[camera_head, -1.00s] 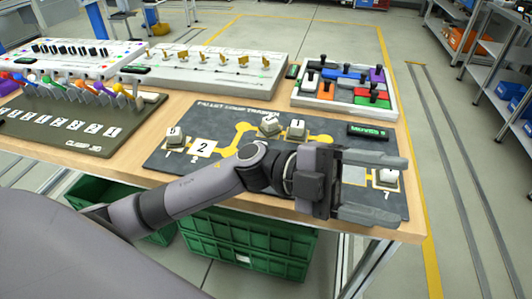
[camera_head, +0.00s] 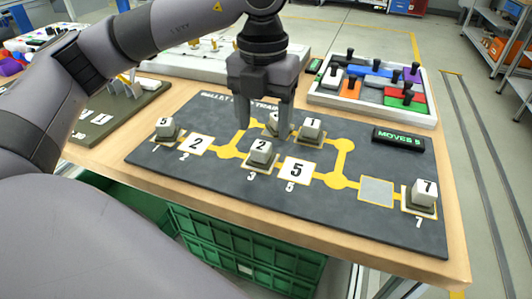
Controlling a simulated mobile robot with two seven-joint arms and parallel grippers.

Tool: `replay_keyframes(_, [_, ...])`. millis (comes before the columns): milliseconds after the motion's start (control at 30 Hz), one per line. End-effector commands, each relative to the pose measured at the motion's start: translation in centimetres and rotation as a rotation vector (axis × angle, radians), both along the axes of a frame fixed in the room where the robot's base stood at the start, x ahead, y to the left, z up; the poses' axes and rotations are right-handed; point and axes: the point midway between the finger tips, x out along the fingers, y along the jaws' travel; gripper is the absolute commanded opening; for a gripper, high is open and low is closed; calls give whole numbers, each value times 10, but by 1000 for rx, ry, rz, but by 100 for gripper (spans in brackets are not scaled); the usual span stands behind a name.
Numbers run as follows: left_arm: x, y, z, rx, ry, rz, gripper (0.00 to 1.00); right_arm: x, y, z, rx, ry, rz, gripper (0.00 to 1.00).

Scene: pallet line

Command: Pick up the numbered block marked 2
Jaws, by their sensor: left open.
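The block marked 2 (camera_head: 261,151) is a pale cube on a darker base, standing on the dark board (camera_head: 230,173) at the spot labelled 3. My left gripper (camera_head: 264,127) is open and points down, its fingertips just above and beyond that block in the picture. Nothing is seen between its fingers except part of another pale block (camera_head: 272,122) behind them, whose number is hidden. I cannot tell the exact height of the fingertips. My right gripper is not in view.
Blocks marked 5 (camera_head: 165,127), 1 (camera_head: 311,127) and 7 (camera_head: 424,192) stand on the same board. Flat printed squares show 2 (camera_head: 196,145) and 5 (camera_head: 296,170). A display (camera_head: 399,140) reads MOVES 5. A tray of coloured pieces (camera_head: 425,117) lies behind.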

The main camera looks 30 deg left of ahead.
Motion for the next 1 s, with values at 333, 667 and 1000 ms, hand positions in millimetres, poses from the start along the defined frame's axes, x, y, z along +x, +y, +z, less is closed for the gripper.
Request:
replay_keyframes(333, [5, 10, -39, 11, 0, 9, 64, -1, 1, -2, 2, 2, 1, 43])
replay_keyframes(667, [7, 11, -69, 9, -3, 5, 64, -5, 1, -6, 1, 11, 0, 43])
replay_keyframes(1000, [7, 11, -69, 9, -3, 5, 15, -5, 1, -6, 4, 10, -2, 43])
